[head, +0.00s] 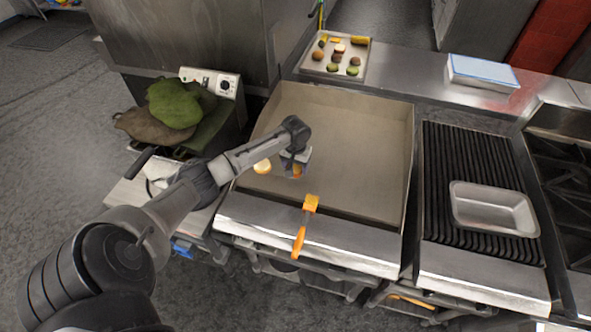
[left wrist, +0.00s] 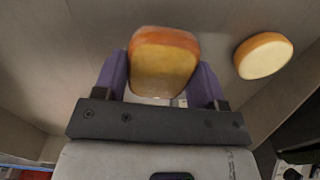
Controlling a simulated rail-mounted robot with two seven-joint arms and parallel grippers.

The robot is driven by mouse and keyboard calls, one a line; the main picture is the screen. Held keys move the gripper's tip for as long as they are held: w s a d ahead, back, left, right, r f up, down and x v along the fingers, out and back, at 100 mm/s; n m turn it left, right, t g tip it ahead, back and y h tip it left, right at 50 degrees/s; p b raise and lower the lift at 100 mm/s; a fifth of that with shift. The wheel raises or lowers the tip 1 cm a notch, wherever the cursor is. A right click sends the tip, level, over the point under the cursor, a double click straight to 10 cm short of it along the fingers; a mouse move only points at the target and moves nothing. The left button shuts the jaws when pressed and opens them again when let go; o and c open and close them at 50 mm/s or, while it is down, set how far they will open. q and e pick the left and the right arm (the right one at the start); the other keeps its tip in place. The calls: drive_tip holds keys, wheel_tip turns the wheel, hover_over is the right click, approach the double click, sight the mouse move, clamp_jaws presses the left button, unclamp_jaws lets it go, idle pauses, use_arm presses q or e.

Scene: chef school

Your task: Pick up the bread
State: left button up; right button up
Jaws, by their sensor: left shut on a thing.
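My left gripper (head: 295,168) is over the griddle (head: 350,125), left of its middle. Its purple fingers show in the left wrist view (left wrist: 162,82), shut on a piece of bread (left wrist: 164,66) with a brown crust and pale yellow face. The held bread is mostly hidden by the gripper in the head view. A second pale piece of bread (head: 262,167) lies on the griddle just left of the gripper; it also shows at right in the left wrist view (left wrist: 263,56). My right gripper is not in view.
An orange-handled brush (head: 304,226) lies across the griddle's front edge. A tray (head: 314,71) of several food pieces stands behind the griddle. A metal pan (head: 493,209) sits on the ribbed grill (head: 462,150) at right. Green and brown cloth-like items (head: 174,103) lie at left.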

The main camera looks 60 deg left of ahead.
use_arm(q)
drive_tip(key=s+d+r+p, duration=0.2)
drive_tip(key=d+r, duration=0.5)
drive_tip(key=d, duration=0.4)
drive_tip(key=shift+d+r, duration=0.25)
drive_tip(key=shift+r, duration=0.05)
drive_tip(key=shift+w, duration=0.1)
